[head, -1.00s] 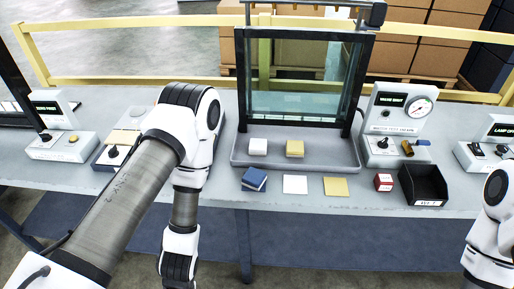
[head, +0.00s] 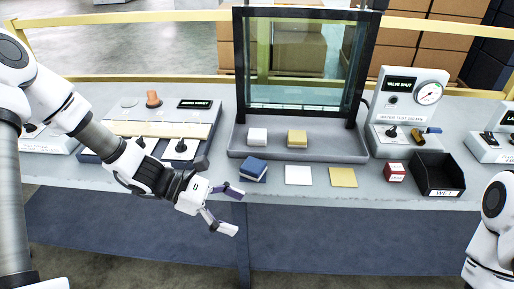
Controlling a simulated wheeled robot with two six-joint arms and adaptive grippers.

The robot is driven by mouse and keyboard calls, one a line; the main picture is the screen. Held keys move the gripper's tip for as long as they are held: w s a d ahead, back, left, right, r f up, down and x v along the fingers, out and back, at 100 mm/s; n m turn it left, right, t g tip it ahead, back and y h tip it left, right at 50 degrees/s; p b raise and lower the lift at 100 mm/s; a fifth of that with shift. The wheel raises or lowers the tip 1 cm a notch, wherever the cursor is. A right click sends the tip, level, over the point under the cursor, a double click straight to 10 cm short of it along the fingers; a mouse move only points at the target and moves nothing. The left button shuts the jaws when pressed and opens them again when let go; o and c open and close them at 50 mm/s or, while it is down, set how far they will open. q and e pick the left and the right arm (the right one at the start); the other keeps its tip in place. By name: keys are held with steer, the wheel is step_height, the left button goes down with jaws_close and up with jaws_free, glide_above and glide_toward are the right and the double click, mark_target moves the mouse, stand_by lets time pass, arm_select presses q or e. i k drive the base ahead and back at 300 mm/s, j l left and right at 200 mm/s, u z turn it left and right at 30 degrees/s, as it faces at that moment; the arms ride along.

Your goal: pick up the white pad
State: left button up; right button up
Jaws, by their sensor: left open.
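A flat white square (head: 298,175) lies on the bench front, between a blue block (head: 254,170) and a flat yellow square (head: 343,177). A thicker white pad (head: 257,136) sits in the grey tray (head: 240,151) below the glass pane, left of a yellow pad (head: 297,138). My left gripper (head: 232,210) is open and empty at the bench's front edge, left of and nearer than the flat white square, touching none of these things. Only a part of my right arm shows at the right edge; its gripper is out of view.
A black-framed glass pane (head: 300,70) stands behind the tray. To the right are a red-and-white box (head: 394,172), a black bin (head: 436,177) labelled WET and a gauge station (head: 405,112). A panel with switches (head: 203,118) lies behind my left arm.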

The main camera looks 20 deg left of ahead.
mark_target(256, 137)
steer(key=i+j, duration=0.3)
steer(key=i, duration=0.15)
steer(key=i+j, duration=0.3)
steer(key=i, duration=0.15)
